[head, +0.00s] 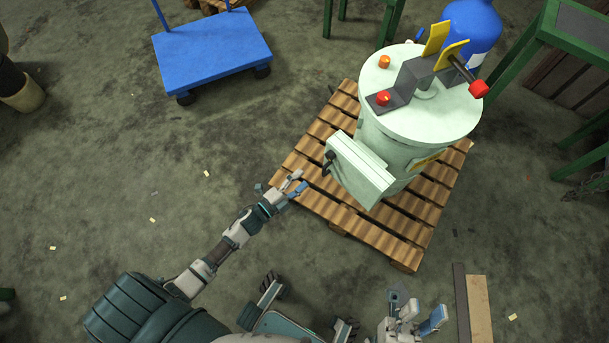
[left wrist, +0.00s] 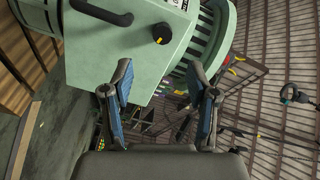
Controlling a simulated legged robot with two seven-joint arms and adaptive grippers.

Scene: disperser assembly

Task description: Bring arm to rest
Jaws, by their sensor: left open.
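My left gripper (head: 296,186) reaches out from the left over the floor near the pallet's left edge, in front of the disperser's control box (head: 358,168). Its two blue-padded fingers are spread apart with nothing between them in the left wrist view (left wrist: 165,100). The control box fills the upper part of that view, with a black knob (left wrist: 162,40) and a dark handle. The pale green disperser (head: 420,110) stands upright on the pallet. My right gripper (head: 420,322) is low in the head view near the bottom edge; I cannot make out whether its fingers hold anything.
The wooden pallet (head: 388,240) lies under the disperser. A blue cart (head: 212,48) stands at the upper left and a blue drum (head: 470,22) behind the disperser. Planks (head: 479,308) lie at the lower right. The floor on the left is mostly clear.

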